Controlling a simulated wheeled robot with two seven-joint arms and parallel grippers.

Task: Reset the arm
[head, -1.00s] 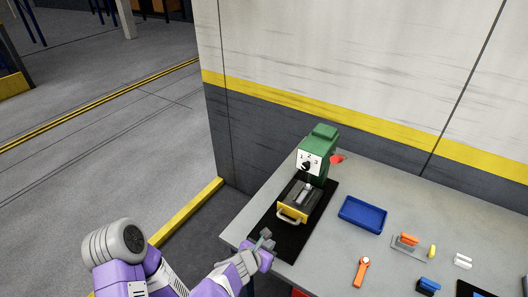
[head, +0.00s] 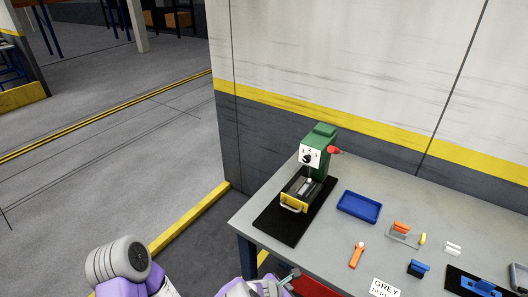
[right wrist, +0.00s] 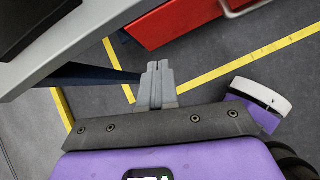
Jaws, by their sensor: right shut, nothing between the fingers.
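My right gripper (head: 290,275) is at the bottom edge of the head view, in front of the near edge of the grey table (head: 258,212). Its fingers are shut together with nothing between them, as the right wrist view (right wrist: 158,70) shows. It points past the table's edge, with floor beyond the fingertips. It is apart from the green machine (head: 321,150), which stands on a black mat (head: 272,228) with a yellow-fronted tray (head: 294,202) at its base. My left gripper is not in view.
A blue tray (head: 359,207), an orange-handled tool (head: 356,254) and a blue block (head: 418,268) lie on the table. A wall (head: 370,125) stands behind it. Under the table is something red (right wrist: 170,22). Open floor (head: 100,150) lies to the left.

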